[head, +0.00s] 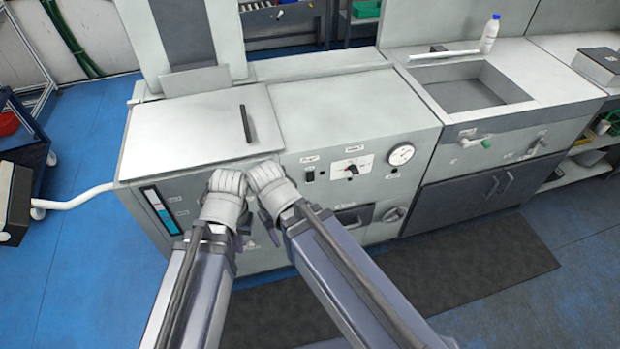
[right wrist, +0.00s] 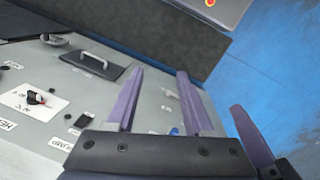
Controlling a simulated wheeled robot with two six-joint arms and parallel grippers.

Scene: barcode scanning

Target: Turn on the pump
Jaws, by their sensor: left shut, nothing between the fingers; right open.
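The pump switch is a small black rocker (head: 310,174) under a label on the machine's front panel, left of the white knob plate. In the right wrist view it is the black block (right wrist: 82,120) beside the PUMP label. My left gripper (head: 243,228) is shut and empty, low before the panel and left of the switch. My right gripper (head: 271,230) is close beside it, mostly hidden by its wrist. In the right wrist view its purple fingers (right wrist: 158,95) are open with nothing between them. Neither gripper visibly touches the switch. The switch's position is too small to read.
A knob on a white plate (head: 350,167), a round gauge (head: 401,154) and a dark drawer (head: 354,216) lie right of the switch. A level window (head: 161,210) is at the panel's left. A sink unit (head: 480,130) adjoins at right.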

